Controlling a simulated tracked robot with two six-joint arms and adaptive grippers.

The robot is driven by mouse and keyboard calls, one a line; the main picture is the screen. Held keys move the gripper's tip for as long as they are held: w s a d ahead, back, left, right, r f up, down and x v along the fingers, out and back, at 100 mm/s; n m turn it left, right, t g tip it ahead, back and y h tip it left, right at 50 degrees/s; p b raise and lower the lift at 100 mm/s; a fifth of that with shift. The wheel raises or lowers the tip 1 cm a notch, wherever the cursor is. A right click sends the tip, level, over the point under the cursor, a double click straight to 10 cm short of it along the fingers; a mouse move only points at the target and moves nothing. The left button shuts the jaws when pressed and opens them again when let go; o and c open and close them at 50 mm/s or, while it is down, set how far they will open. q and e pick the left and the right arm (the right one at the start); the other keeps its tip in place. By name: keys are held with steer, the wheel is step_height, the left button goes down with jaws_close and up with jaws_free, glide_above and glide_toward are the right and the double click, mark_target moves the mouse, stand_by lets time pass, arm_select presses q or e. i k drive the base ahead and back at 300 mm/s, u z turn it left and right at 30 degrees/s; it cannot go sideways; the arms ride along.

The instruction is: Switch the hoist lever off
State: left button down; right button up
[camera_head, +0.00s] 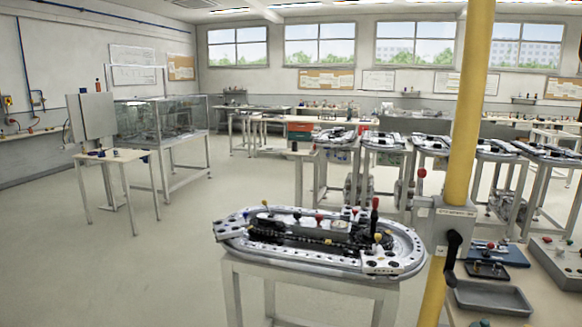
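A thick yellow post (462,130) stands at the right of the head view. A grey box (452,226) with a small label is fixed to it. A lever with a red ball knob (421,173) stands upright at the box's left side; it may be the hoist lever, but I cannot read the label. A black crank-like handle (453,250) hangs at the front of the box. Neither of my grippers is in view.
An oval ring track (400,262) on a metal stand is left of the post. A bench with a grey tray (492,297), blue plates and a control box (560,262) is at right. More track tables stand behind. The floor (120,270) at left is clear.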

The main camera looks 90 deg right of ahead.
mark_target(422, 173)
steer(key=u, duration=0.4)
steer(key=i, duration=0.3)
steer(key=z, duration=2.2)
steer(key=i, duration=0.15)
steer(key=z, duration=2.2)
steer(key=k, duration=0.65)
steer(key=z, duration=0.3)
steer(key=i, duration=1.65)
steer(key=u, duration=0.4)
